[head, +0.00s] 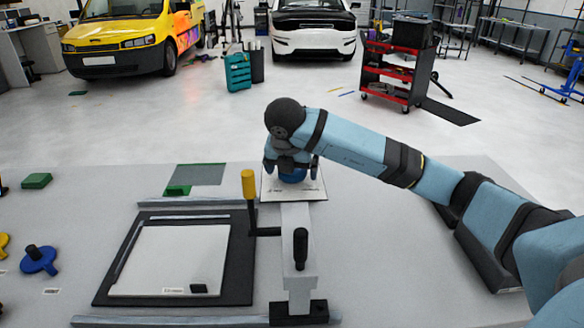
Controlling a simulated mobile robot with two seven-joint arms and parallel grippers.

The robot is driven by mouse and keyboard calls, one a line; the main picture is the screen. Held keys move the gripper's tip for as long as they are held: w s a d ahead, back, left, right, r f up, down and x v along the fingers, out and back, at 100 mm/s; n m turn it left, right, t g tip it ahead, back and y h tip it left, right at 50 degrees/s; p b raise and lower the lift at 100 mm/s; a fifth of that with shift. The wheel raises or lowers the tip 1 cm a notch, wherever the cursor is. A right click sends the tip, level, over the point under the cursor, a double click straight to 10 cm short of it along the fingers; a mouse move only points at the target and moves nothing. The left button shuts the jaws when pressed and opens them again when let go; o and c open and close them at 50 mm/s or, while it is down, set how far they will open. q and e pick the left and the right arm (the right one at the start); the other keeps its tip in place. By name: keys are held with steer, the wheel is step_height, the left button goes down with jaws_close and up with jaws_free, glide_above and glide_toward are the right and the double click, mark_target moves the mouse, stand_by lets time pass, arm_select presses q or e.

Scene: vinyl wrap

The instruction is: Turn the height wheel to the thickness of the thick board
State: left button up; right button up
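A blue wheel (293,175), which looks like the height wheel, sits at the far end of the grey arm (297,225) of a bench tool. A pale plate (312,194) with small dark marks lies around it. My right gripper (292,168) points down over the wheel, its fingers apart on either side; whether they press on it is unclear. The gripper hides much of the wheel. A pale board (172,258) with a small unreadable label lies on a black base (243,270) left of the tool. I cannot tell whether it is the thick board. My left gripper is not in view.
The tool has a yellow-handled crank (248,185) and a black upright knob (300,246). Grey rails (180,321) run along the black base. A green block (36,181), a blue knobbed part (38,261) and a yellow part (3,245) lie left. The table right of the tool is mostly clear.

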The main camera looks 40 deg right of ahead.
steer(key=p+v, duration=0.3)
steer(key=v, duration=1.1)
steer(key=shift+w+f, duration=0.1)
